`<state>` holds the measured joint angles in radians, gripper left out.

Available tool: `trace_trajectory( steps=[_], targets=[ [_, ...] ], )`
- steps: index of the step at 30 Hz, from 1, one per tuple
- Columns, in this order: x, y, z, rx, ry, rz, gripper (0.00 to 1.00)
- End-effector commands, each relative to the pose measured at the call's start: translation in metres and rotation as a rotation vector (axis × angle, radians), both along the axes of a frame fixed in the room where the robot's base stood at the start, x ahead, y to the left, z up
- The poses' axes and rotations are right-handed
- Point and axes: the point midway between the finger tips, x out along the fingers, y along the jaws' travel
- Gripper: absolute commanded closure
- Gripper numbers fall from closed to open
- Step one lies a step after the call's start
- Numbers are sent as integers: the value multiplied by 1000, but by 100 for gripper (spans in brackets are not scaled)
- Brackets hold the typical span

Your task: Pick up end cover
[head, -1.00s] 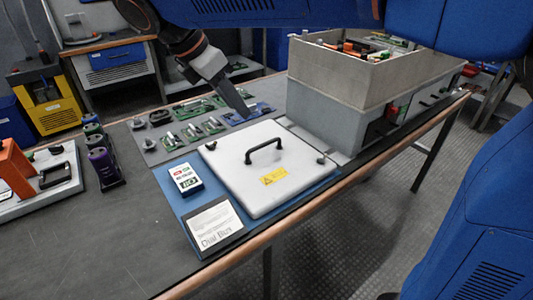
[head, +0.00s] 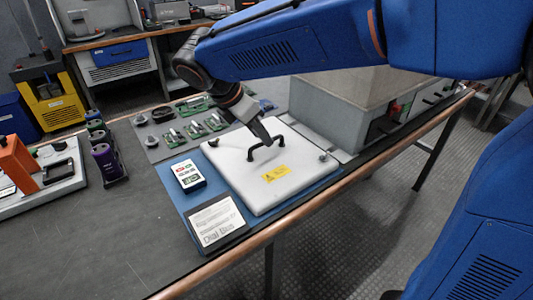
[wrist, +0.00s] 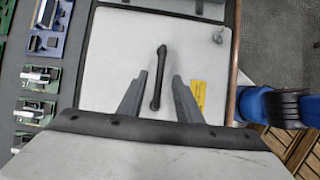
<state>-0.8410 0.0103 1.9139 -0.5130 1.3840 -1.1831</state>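The end cover (head: 233,174) is a flat white square panel with a black bar handle (head: 265,148) and a yellow label (head: 275,174). It lies flat on a blue mat on the bench. My gripper (head: 268,140) is just above the handle in the head view. In the wrist view my gripper (wrist: 154,84) is open, with one finger on each side of the black handle (wrist: 159,78). The handle stands between the fingers with gaps on both sides. The white cover (wrist: 122,50) also shows there. I cannot tell the exact height of the fingertips.
A grey box housing (head: 335,105) stands behind the cover to the right. A small meter (head: 187,176) and a printed card (head: 215,220) lie left of the cover. Green circuit boards (head: 195,107) lie behind it. The bench's front left is clear.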

Motion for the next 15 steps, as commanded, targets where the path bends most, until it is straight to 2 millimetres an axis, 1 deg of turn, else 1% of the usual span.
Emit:
trace_trajectory(
  steps=[1, 3, 6, 15],
  targets=[
    [1, -2, -7, -1, 1, 0, 68],
    [4, -6, -15, -1, 1, -1, 68],
    [6, -9, -22, 0, 0, 0, 68],
    [7, -10, -25, 0, -1, 0, 68]
  ],
)
